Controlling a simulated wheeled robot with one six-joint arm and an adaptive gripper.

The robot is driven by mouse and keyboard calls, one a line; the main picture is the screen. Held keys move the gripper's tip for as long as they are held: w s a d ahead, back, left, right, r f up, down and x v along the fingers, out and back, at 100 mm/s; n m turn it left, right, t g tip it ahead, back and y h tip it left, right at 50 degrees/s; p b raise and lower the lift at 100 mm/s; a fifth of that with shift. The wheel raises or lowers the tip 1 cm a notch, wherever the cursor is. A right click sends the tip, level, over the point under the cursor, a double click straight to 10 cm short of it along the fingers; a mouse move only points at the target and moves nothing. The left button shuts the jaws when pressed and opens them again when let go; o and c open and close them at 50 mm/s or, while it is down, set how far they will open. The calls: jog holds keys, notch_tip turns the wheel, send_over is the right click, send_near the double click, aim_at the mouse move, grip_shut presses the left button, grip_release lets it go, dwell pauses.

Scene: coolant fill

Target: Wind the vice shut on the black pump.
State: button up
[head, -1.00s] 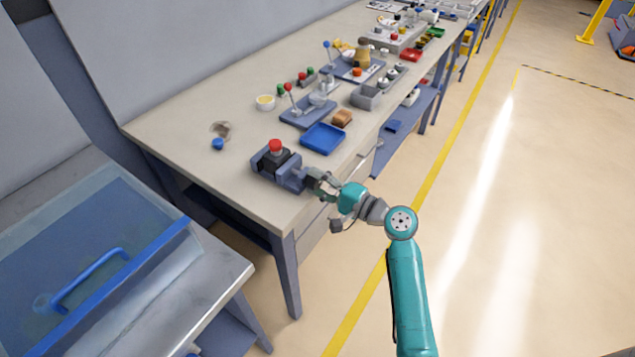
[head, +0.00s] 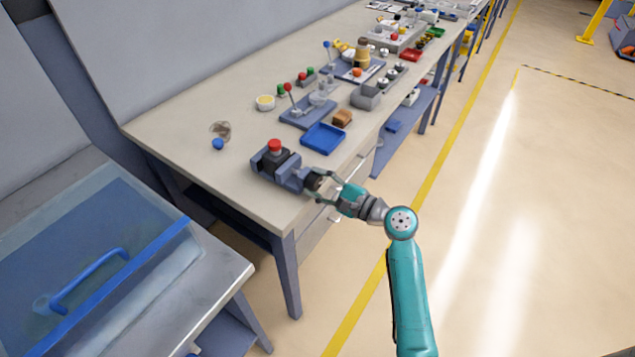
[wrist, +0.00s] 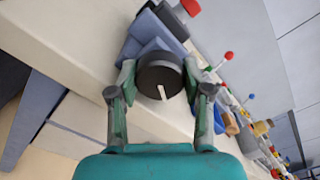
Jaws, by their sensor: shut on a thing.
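The blue-grey vice (head: 284,172) stands near the front left corner of the bench. The black pump (head: 273,158), with a red cap (head: 274,145) on top, sits between its jaws. Whether the jaws touch the pump is too small to tell. The vice's round dark knob (wrist: 160,76), with a white mark on its face, points toward the wrist camera. My gripper (wrist: 160,88) has its two fingers on either side of the knob and is shut on it. In the head view my gripper (head: 323,184) is at the vice's front end.
A blue tray (head: 323,138) lies just behind the vice to the right. The floor right of the bench is clear.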

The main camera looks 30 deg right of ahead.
jog(key=shift+f, duration=0.1)
dwell(0.3)
jog(key=o, duration=1.2)
jog(key=shift+c, duration=0.2)
jog(key=v, duration=0.8)
